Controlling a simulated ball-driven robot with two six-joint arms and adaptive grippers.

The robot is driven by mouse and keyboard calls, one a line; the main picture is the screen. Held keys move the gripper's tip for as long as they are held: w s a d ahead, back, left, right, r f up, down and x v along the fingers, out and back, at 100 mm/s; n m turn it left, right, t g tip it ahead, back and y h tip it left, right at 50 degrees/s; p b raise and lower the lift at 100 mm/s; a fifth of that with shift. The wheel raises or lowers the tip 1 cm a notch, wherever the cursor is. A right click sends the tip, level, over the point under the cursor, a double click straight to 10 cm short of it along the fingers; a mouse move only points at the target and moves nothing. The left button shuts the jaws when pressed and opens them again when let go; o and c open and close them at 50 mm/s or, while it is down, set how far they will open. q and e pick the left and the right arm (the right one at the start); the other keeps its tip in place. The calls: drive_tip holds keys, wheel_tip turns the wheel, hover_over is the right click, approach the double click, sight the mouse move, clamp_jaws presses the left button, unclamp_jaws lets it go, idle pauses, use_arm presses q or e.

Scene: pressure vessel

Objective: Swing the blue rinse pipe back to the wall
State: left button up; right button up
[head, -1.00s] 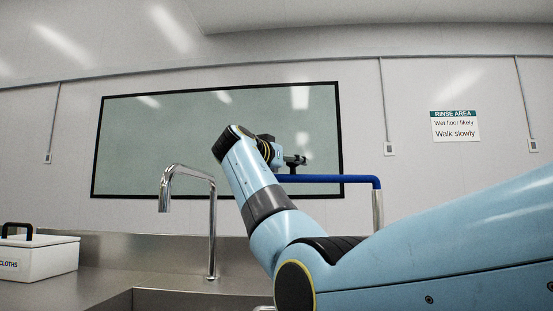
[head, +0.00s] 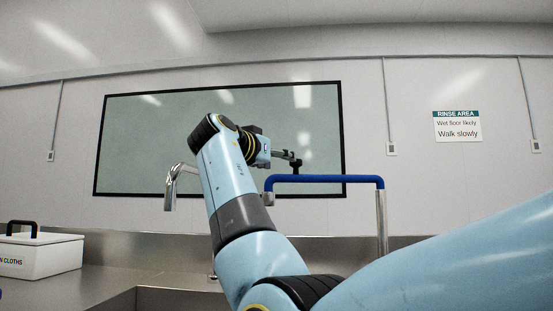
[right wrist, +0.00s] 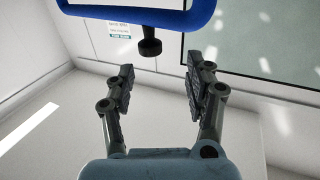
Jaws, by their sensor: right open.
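The blue rinse pipe (head: 325,179) runs level in front of the wall, from an upright metal post (head: 381,222) at its right to a downturned free end at its left. My right gripper (head: 292,160) is open and empty. In the head view it appears just above the pipe's left part. The pipe is not between the fingers. My left gripper is not in view.
A chrome tap (head: 171,186) stands behind my right arm, partly hidden. A white cloths box (head: 45,258) with a dark handle sits on the steel counter (head: 95,285) at left. A dark-framed panel (head: 150,150) and a rinse-area sign (head: 457,127) are on the wall.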

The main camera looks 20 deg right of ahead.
drive_tip(key=shift+d+r, duration=0.1)
idle(0.3)
wheel_tip(320, 180, up, 10)
idle(0.4)
